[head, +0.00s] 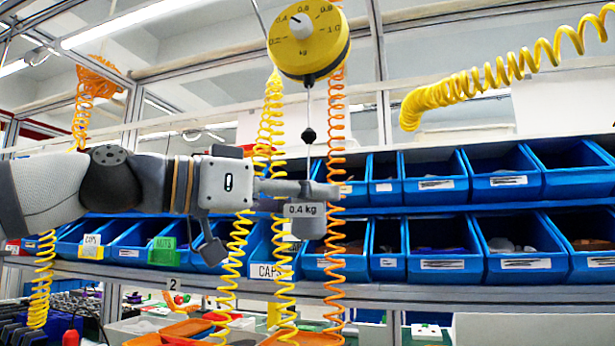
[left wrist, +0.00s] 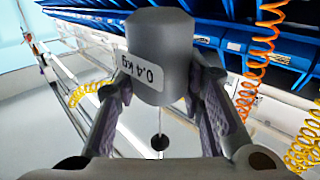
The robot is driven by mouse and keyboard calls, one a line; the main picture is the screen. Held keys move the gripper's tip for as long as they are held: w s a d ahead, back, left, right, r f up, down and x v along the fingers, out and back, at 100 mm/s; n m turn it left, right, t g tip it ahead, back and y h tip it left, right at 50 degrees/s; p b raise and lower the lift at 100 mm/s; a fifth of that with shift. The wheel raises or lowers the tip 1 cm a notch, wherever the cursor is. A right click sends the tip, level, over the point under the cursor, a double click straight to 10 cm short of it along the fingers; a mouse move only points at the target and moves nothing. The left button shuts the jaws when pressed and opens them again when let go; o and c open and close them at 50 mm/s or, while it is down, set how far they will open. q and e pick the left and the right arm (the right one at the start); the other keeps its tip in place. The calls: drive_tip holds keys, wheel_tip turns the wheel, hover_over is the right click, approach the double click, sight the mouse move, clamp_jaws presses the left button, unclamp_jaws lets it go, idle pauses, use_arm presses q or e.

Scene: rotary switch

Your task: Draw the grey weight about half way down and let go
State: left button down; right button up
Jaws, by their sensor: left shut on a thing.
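The grey weight (head: 307,226), labelled 0.4 kg, hangs below a yellow round dial (head: 308,42) on a thin cord with a dark ball (head: 308,136) on it. My left gripper (head: 315,190) reaches in from the left and is shut on the weight near its top. In the left wrist view the grey weight (left wrist: 160,55) sits between the two fingers of my left gripper (left wrist: 163,90), its label facing the camera. The dark ball (left wrist: 159,142) and cord show there below the weight. My right gripper is not in view.
Blue bins (head: 437,250) stand in two rows on a shelf behind the weight. Yellow coiled hoses (head: 272,130) and an orange one (head: 336,130) hang close beside the cord. Another yellow coil (head: 480,85) hangs at upper right. Orange trays (head: 180,332) lie below.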

use_arm(q)
drive_tip(key=shift+r, duration=0.15)
drive_tip(key=c, duration=1)
unclamp_jaws()
drive_tip(key=shift+c, duration=0.2)
drive_tip(key=shift+a, duration=0.1)
drive_tip(key=v, duration=1.2)
